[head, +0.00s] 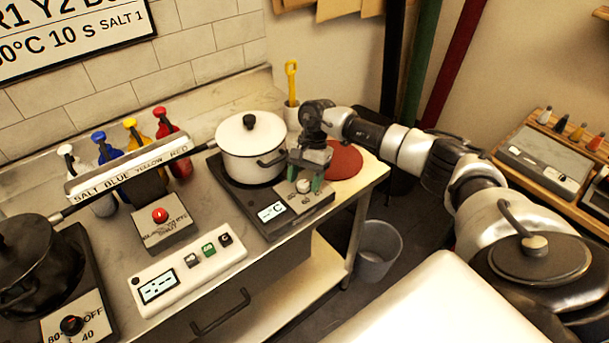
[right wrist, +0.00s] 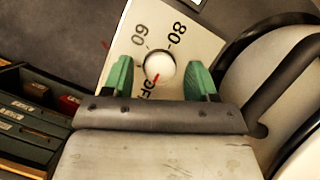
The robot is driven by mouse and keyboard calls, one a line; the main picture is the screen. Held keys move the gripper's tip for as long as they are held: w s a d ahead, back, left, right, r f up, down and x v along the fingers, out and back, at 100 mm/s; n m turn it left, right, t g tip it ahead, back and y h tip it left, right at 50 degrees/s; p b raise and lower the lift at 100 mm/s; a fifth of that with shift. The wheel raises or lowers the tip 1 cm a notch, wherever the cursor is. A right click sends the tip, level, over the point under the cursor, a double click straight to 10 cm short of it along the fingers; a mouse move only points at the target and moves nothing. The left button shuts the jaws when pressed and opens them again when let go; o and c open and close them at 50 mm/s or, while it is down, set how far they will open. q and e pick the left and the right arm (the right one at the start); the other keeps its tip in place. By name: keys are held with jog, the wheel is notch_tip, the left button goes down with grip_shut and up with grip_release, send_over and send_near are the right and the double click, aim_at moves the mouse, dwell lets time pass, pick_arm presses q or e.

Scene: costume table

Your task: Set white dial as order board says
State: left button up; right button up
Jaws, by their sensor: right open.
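The white dial (head: 303,186) sits on the front panel of the hot plate under the white pot. In the right wrist view the white dial (right wrist: 159,66) shows labels 60, 80 and OFF, and its red mark points toward OFF. My right gripper (head: 305,178) is over the dial. Its green fingertips (right wrist: 160,78) are open, one on each side of the knob with gaps showing. The order board (head: 75,38) is cut off at the picture's edge; "R1 Y2", "0°C 10 s" and "SALT 1" are readable. My left gripper is out of view.
The white pot (head: 250,150) stands close behind the dial. The hot plate's display (head: 271,212) shows "°C". A dark pan (head: 30,260) with another dial (head: 71,325) is at left. A timer box (head: 160,287) and a red-button box (head: 162,226) are between. A bin (head: 377,250) stands on the floor.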

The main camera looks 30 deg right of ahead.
jog(key=shift+f, duration=0.1)
jog(key=c, duration=0.9)
jog(key=shift+c, duration=0.2)
